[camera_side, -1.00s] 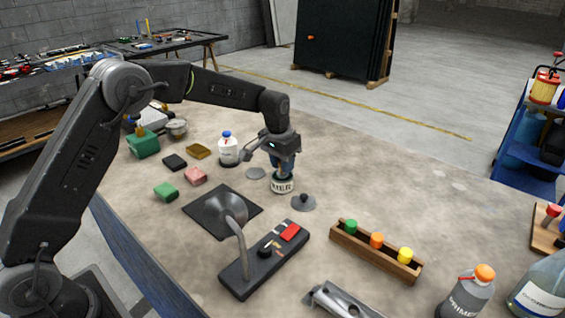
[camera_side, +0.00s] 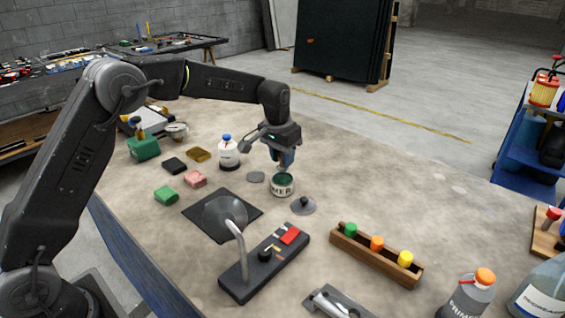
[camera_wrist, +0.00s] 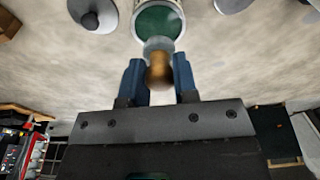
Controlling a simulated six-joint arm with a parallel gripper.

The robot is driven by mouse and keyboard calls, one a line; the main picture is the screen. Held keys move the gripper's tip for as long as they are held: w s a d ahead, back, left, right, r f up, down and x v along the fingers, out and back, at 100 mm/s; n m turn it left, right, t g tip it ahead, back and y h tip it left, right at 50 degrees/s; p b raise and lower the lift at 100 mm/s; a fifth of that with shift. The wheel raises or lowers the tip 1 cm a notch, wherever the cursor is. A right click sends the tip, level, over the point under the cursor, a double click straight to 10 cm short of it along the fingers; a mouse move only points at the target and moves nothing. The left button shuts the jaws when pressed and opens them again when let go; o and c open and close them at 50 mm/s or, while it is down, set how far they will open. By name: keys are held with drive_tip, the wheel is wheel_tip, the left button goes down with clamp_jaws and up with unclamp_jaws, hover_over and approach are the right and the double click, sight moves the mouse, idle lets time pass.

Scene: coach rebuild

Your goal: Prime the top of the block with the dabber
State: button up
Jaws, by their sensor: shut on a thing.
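My gripper (camera_wrist: 158,68) is shut on the dabber, which shows a brown wooden handle (camera_wrist: 160,75) between the blue fingers and a pale round head beyond it. In the side view my gripper (camera_side: 285,157) hangs above the open primer tin (camera_side: 283,187), apart from its rim. The tin also shows in the wrist view (camera_wrist: 168,20), with green inside. Several small blocks or pads lie left of the tin: green (camera_side: 165,194), pink (camera_side: 195,179), black (camera_side: 174,165) and ochre (camera_side: 198,154). I cannot tell which is the task's block.
A knobbed grey lid (camera_side: 303,206) lies right of the tin. A white bottle with a blue cap (camera_side: 228,152) stands behind left. A wooden rack (camera_side: 385,264) holds coloured-capped items.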

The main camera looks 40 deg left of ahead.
drive_tip(key=shift+r, duration=1.95)
